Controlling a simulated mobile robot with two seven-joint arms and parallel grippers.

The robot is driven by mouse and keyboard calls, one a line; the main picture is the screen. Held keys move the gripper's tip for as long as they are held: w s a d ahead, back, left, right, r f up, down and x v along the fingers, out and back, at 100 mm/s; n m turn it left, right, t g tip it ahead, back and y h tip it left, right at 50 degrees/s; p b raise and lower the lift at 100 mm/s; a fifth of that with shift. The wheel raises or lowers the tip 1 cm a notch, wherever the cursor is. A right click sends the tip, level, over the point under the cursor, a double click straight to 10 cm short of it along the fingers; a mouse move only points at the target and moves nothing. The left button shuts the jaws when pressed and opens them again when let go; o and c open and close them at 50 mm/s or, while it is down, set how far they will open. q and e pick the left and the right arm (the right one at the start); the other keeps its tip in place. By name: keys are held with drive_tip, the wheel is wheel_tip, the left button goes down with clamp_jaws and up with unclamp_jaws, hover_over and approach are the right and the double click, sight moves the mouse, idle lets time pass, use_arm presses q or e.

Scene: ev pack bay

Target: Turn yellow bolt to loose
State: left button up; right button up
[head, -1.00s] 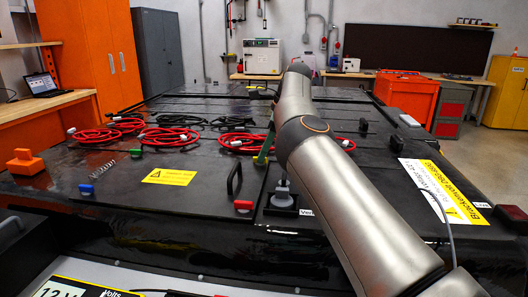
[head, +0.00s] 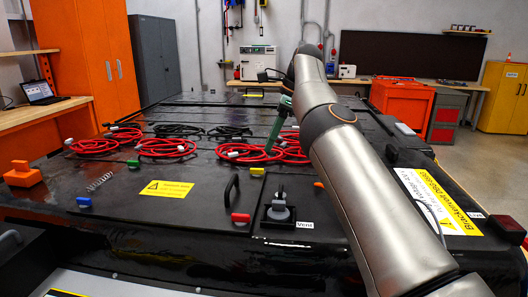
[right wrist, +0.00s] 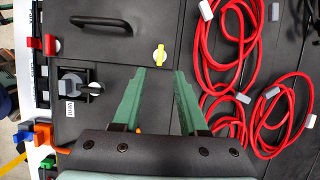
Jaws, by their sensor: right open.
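The yellow bolt (head: 257,171) sits on the black pack lid, just behind the vent block. In the right wrist view it is a small yellow lever on a pale round base (right wrist: 159,55), its long side running up and down the picture. My right gripper (head: 271,149) has green fingers pointing down above the lid, behind the bolt in the head view. In the right wrist view the open fingers (right wrist: 160,72) are empty, and the bolt shows between and just beyond their tips. The fingers look apart from the bolt. My left gripper is in neither view.
The vent block (head: 279,209) and a black handle (head: 232,189) stand near the bolt. Red cable coils (head: 240,153) lie behind it. An orange block (head: 22,175) and a spring (head: 100,181) lie at left.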

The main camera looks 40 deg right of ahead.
drive_tip(key=p+v, duration=0.1)
drive_tip(key=v, duration=0.4)
drive_tip(key=shift+p, duration=0.4)
drive_tip(key=shift+f, duration=0.15)
